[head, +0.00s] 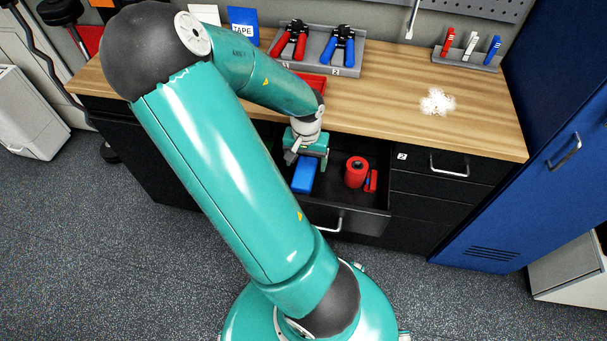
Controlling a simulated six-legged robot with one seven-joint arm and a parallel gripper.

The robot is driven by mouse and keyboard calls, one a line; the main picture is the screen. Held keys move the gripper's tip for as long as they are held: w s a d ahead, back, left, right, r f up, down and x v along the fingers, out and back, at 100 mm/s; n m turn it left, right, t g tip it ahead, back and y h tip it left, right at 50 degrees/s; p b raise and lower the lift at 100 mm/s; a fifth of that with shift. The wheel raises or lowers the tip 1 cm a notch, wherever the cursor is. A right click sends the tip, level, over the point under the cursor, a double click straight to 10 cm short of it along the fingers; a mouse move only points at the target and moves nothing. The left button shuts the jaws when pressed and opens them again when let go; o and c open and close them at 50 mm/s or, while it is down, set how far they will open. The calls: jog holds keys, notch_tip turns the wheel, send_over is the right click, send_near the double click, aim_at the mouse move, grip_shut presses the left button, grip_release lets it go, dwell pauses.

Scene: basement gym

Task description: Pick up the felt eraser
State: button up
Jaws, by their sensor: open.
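A blue block (304,178), which looks like the felt eraser, lies in the open drawer (375,212). Its far end is partly hidden by my gripper (307,163). My gripper is open and appears over or just beside the far end of the block, pointing down into the drawer. Whether the fingers touch the block or straddle it cannot be told from this view.
A red roll (355,172) and a small red item (371,181) lie right of the block in the drawer. The wooden worktop (385,110) is above, with white powder (437,102), a grey plier tray (318,66) and a marker holder (466,60). A blue cabinet (540,150) stands right.

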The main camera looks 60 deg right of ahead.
aim_at(305, 171)
jog(key=f, duration=0.5)
jog(key=shift+w+a, duration=0.1)
jog(key=shift+a, duration=0.1)
jog(key=c, duration=1.1)
